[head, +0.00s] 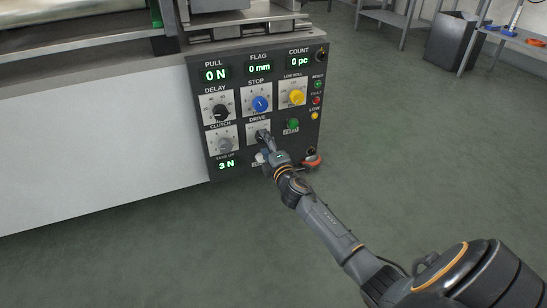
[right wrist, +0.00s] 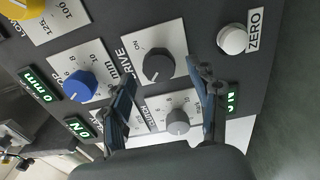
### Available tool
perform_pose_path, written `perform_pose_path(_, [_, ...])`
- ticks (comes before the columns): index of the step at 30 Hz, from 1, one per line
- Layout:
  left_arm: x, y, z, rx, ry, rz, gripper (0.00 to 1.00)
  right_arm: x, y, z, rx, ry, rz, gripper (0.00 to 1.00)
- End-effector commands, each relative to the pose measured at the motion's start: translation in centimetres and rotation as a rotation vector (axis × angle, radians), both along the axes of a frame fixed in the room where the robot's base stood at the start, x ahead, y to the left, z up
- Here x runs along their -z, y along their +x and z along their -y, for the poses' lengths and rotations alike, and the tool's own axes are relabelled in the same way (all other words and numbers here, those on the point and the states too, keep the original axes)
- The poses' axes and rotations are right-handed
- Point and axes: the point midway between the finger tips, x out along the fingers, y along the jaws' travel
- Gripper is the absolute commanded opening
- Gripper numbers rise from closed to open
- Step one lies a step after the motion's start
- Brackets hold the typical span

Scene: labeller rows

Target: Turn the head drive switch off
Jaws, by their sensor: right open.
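The drive switch is a dark round knob (right wrist: 158,68) on a light plate lettered DRIVE, with an ON mark beside it, in the right wrist view. I cannot clearly make out which way its pointer is set. In the head view its plate (head: 250,129) is in the lower middle of the control panel, and my gripper hides most of the knob. My right gripper (head: 266,144) is at the switch. In the right wrist view its two fingers (right wrist: 161,71) are open, one on each side of the knob, with a gap showing on both sides. My left gripper is out of view.
Around the switch are a blue STOP knob (head: 260,103), a grey CLUTCH knob (head: 225,145), a green button (head: 293,124), a white ZERO button (right wrist: 232,40) and a red mushroom button (head: 312,161). The floor (head: 420,180) to the right is clear.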

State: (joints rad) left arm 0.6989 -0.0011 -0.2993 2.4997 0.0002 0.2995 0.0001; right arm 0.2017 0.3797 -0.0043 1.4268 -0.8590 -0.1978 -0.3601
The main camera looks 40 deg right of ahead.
Motion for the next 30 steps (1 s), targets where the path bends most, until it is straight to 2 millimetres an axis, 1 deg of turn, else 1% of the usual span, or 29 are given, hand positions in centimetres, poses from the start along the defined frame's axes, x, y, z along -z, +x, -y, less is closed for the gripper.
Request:
perform_pose_path(1, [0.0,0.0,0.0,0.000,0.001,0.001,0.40,0.2,-1.2,-0.3,-0.003,-0.001,-0.002,0.61])
perform_pose_path(6, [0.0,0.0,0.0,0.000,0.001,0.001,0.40,0.2,-4.6,-1.2,-0.003,0.001,-0.003,0.61])
perform_pose_path(9, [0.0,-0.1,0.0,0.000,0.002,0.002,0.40,0.1,-6.2,-1.5,-0.001,-0.001,-0.002,0.61])
perform_pose_path(12, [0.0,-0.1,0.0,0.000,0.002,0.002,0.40,0.1,-7.3,-1.8,-0.002,0.000,-0.002,0.61])
perform_pose_path(18, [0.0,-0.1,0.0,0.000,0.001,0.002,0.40,0.1,-8.3,-2.0,-0.001,-0.001,-0.002,0.61])
perform_pose_path(30, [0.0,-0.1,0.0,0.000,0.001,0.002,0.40,0.1,-8.2,-2.0,-0.001,-0.001,-0.001,0.61])
